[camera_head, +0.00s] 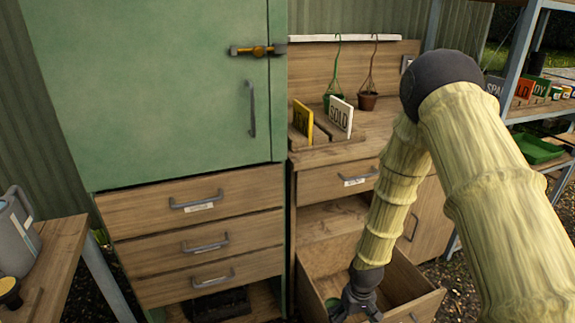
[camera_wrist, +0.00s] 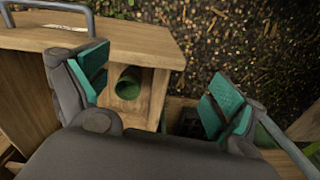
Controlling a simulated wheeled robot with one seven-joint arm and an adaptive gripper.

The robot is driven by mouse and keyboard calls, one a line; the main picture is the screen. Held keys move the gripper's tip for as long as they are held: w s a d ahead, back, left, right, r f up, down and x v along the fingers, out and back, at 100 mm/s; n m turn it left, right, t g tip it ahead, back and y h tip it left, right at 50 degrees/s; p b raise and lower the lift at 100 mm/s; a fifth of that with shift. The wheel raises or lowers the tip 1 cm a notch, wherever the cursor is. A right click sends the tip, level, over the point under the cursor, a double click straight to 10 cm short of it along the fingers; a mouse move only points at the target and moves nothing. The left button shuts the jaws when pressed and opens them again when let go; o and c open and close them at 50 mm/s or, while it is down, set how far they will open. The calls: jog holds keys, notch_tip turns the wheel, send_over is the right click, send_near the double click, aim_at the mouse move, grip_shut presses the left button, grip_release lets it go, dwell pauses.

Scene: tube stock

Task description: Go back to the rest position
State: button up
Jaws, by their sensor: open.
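My gripper (camera_head: 360,303) hangs low at the front of the lower bench, over an open wooden drawer (camera_head: 425,305). In the wrist view, its two teal-padded fingers (camera_wrist: 155,88) are spread wide apart with nothing between the pads. A green round object (camera_wrist: 128,83) sits in a corner of the drawer beyond the fingers and apart from them. A bit of green also shows beside the gripper in the head view. My arm is bent, with its elbow high at the right and its forearm reaching down.
A green cabinet (camera_head: 165,95) with a latch stands left, above several shut drawers (camera_head: 205,242). The bench top holds a yellow sign (camera_head: 302,119), a white sign (camera_head: 341,114) and two hanging pots (camera_head: 368,101). A shelf rack (camera_head: 520,60) stands right; a table (camera_head: 50,262) is left.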

jog(key=s+d+f+m+b, duration=0.2)
jog(key=s+f+b, duration=0.6)
jog(key=s+f, duration=0.6)
jog(key=s+d+f+m+b, duration=0.1)
jog(key=s+d+f+b, duration=0.1)
jog(key=s+f+b, duration=1.15)
notch_tip(320, 180, up, 33)
jog(key=s+p, duration=0.3)
jog(key=p, duration=3.3)
jog(key=shift+f, duration=0.15)
